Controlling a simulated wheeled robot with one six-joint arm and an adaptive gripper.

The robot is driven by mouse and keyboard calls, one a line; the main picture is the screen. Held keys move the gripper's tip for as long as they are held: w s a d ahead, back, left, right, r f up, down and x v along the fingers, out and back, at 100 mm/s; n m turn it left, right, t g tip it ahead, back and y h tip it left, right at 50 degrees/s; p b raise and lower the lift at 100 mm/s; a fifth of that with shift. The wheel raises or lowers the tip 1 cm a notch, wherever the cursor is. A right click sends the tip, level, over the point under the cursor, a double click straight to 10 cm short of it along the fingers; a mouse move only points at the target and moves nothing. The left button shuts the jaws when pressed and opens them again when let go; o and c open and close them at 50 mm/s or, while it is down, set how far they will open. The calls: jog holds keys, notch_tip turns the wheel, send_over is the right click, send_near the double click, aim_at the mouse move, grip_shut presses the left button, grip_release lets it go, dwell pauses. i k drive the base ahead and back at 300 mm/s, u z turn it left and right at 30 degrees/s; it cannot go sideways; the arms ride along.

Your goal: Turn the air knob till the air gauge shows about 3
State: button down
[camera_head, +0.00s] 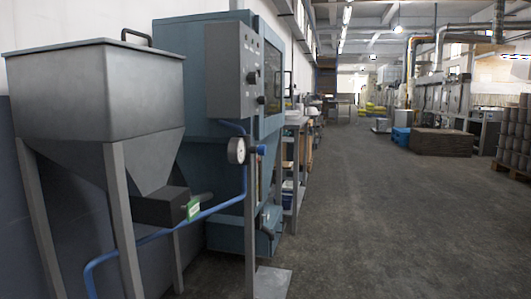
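A round white-faced gauge (237,150) with a dark rim is mounted on a grey post beside the blue cabinet, left of the picture's middle. Its needle and numbers are too small to read. A small dark blue knob-like part (260,149) sits just right of the gauge, by the blue pipe; it looks like the air knob, but I cannot be sure. My gripper is not in view, and nothing touches the gauge or this part.
A grey hopper (90,80) on legs stands at left, with a blue pipe (150,237) running past it. A grey control box (232,70) with black knobs is above the gauge. A plate (272,284) lies at the post's foot. The floor (380,220) to the right is clear.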

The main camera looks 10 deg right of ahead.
aim_at(261, 149)
jog(key=u, duration=0.05)
jog(key=k, duration=0.5)
jog(key=z, duration=1)
jog(key=i, duration=0.95)
jog(key=z, duration=0.2)
